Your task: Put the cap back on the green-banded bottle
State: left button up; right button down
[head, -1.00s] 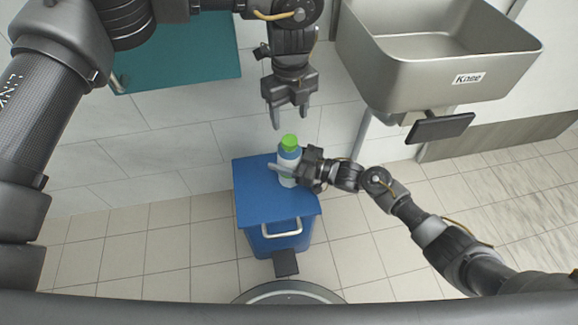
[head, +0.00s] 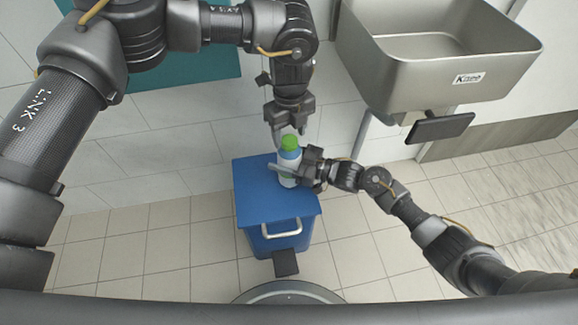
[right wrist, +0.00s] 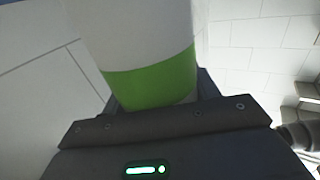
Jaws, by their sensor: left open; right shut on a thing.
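The green-banded bottle (head: 288,163) is white and upright over the blue box, with a blue strip near its top. My right gripper (head: 290,175) is shut on its lower part from the right. The right wrist view shows the white body and green band (right wrist: 150,80) close between the fingers. A green cap (head: 290,143) sits at the bottle's top; I cannot tell whether it is fastened. My left gripper (head: 290,135) points down from above and is open, its fingertips at either side of the cap. I cannot tell whether they touch it.
The blue box (head: 262,208) with a front handle stands below the bottle. A metal sink (head: 430,75) is at the upper right, with a dark pedal-like plate (head: 440,127) below it. A teal panel (head: 190,65) is at the upper left. Tiled floor is clear around the box.

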pick_arm(q)
jog(key=shift+f, duration=0.75)
jog(key=c, duration=1)
jog(key=shift+c, duration=0.2)
jog(key=o, duration=1.2)
jog(key=shift+c, duration=0.2)
notch_tip(320, 180, up, 12)
pick_arm(e)
jog(key=shift+c, duration=1.6)
grip_release()
